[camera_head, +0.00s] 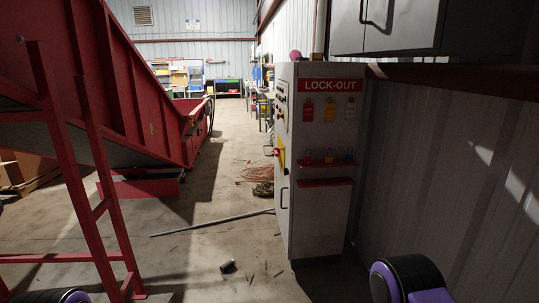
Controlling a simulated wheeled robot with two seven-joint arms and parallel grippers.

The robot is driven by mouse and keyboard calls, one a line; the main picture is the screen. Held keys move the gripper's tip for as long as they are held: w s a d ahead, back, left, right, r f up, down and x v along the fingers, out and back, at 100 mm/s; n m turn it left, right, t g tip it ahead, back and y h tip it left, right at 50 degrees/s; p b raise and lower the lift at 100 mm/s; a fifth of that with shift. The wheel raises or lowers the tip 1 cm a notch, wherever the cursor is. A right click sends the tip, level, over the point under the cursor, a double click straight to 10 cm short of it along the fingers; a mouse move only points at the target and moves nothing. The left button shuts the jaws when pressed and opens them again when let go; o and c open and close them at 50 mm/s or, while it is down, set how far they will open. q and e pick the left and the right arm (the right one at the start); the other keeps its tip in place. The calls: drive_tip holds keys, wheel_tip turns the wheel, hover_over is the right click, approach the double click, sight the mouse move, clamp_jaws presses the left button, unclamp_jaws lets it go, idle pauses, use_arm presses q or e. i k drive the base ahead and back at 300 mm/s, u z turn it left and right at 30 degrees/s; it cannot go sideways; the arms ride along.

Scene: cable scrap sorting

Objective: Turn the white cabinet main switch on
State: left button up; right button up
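The white cabinet (322,215) stands upright right of centre, with a red LOCK-OUT sign (330,86) on the side facing me. Its narrow left face is seen at a steep angle. On that face a yellow and red part (281,156), which looks like the main switch, sits at mid height. I cannot tell its position at this angle. Small buttons or lights show higher up, and a dark handle (284,197) below. Purple and black parts of my arms show at the bottom right and bottom left corners. Neither gripper's fingers are in view.
A red sloped machine (150,100) with a ladder frame (100,180) fills the left. A long rod (210,222), coiled cable (263,189) and small scraps (228,266) lie on the floor. Open floor runs between machine and cabinet. A grey box (400,25) hangs upper right.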

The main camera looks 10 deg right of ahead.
sight(276, 150)
drive_tip(key=u, duration=0.45)
drive_tip(key=i, duration=1.45)
drive_tip(key=z, duration=0.3)
drive_tip(key=i, duration=2.35)
drive_tip(key=z, duration=2.45)
